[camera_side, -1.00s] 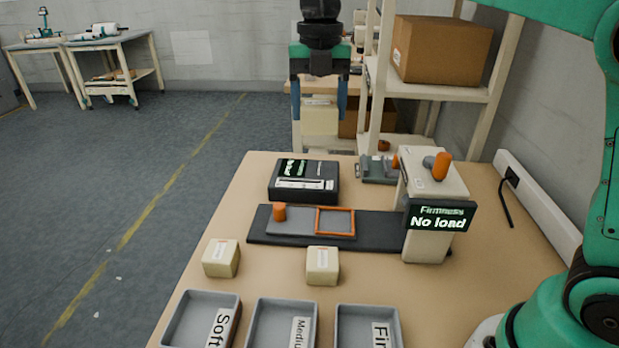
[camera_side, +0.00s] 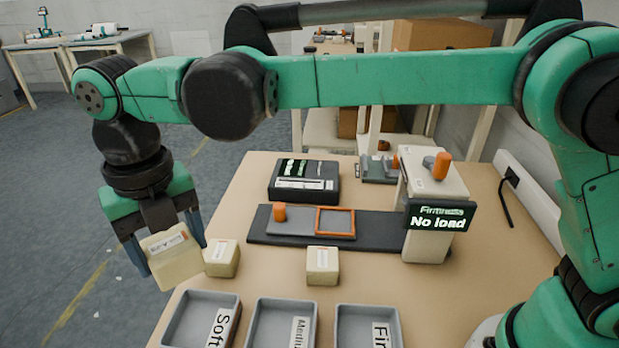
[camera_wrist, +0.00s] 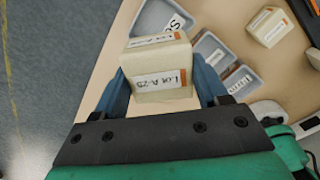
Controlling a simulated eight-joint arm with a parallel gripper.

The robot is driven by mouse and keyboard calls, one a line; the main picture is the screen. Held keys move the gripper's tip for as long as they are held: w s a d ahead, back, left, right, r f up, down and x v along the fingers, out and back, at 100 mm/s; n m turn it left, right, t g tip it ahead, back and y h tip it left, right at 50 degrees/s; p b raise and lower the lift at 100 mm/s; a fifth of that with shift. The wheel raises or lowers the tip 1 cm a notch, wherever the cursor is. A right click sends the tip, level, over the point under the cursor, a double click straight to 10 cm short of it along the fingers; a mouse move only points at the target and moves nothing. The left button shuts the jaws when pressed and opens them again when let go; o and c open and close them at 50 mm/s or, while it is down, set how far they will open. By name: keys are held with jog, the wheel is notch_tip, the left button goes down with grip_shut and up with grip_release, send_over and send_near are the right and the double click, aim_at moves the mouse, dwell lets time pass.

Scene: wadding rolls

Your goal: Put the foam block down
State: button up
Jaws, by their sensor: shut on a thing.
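My gripper (camera_side: 173,254) is at the left of the side view with its blue fingers shut on a cream foam block (camera_side: 170,262). The block is tilted in the side view and appears off the left edge of the table, left of another cream block (camera_side: 221,259). In the wrist view the held block (camera_wrist: 160,78) sits between the two blue fingers, with a white label reading about "LOT A-29". A further cream block (camera_side: 323,267) stands on the table before the dark platform.
Three grey trays line the front: Soft (camera_side: 181,316), Medium (camera_side: 262,318) and Firm (camera_side: 349,322). The firmness tester (camera_side: 432,240) reads "No load"; its orange-framed pad (camera_side: 336,222) is empty. A black device (camera_side: 303,182) stands behind. Tan table (camera_side: 500,270) is clear at right.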

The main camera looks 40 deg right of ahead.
aim_at(205, 328)
notch_tip(205, 328, down, 13)
jog(key=shift+f, duration=0.1)
dwell(0.4)
jog(key=o, duration=1.1)
jog(key=shift+f, duration=0.15)
jog(key=shift+c, duration=0.2)
notch_tip(205, 328, up, 12)
jog(key=shift+r, duration=0.2)
